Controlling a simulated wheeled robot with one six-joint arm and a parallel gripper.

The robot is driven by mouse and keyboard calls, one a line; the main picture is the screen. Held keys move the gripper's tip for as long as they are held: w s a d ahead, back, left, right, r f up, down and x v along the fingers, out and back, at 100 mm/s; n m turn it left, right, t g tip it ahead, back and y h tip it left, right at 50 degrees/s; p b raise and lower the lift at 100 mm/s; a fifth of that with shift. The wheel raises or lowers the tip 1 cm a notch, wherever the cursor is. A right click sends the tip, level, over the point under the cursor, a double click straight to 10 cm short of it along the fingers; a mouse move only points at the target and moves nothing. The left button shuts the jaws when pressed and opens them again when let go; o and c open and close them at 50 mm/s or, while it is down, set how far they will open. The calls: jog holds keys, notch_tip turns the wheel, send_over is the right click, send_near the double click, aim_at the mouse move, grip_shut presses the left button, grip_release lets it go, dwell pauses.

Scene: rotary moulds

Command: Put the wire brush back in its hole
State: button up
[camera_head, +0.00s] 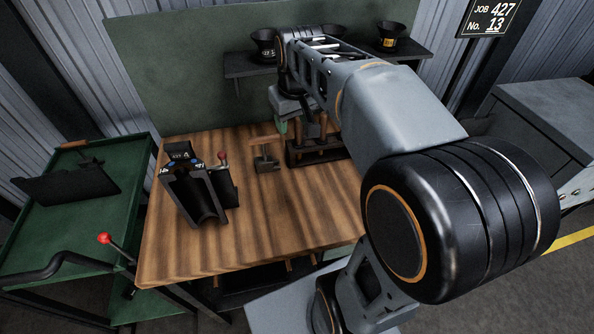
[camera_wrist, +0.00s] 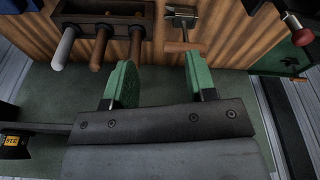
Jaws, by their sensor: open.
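My gripper (camera_wrist: 160,70) is open and empty, its two green-padded fingers apart; in the head view it is partly hidden behind my arm, above the back of the bench. A dark tool rack (camera_head: 299,160) stands on the bench; in the wrist view the rack (camera_wrist: 85,10) holds one grey handle (camera_wrist: 65,47) and two brown handles (camera_wrist: 100,48). Beside it is a tool with a wooden crosswise handle (camera_wrist: 184,47) and a metal head (camera_wrist: 181,13), also seen on the bench in the head view (camera_head: 265,163). I cannot tell which tool is the wire brush.
A dark open mould (camera_head: 182,196) stands on the left of the wooden bench (camera_head: 270,235). A shelf (camera_head: 245,66) with black cups runs along the green back panel. A green cart (camera_head: 75,225) stands left; a red-knobbed lever (camera_head: 103,239) rises near it. The bench's front middle is clear.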

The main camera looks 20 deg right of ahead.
jog(key=s+a+f+t, duration=0.1)
jog(key=s+a+f, duration=0.3)
jog(key=s+f, duration=0.3)
jog(key=s, duration=0.4)
jog(key=shift+s+f+m+t, duration=0.2)
jog(key=shift+f+m+t, duration=0.2)
jog(key=shift+a, duration=0.1)
dwell(0.3)
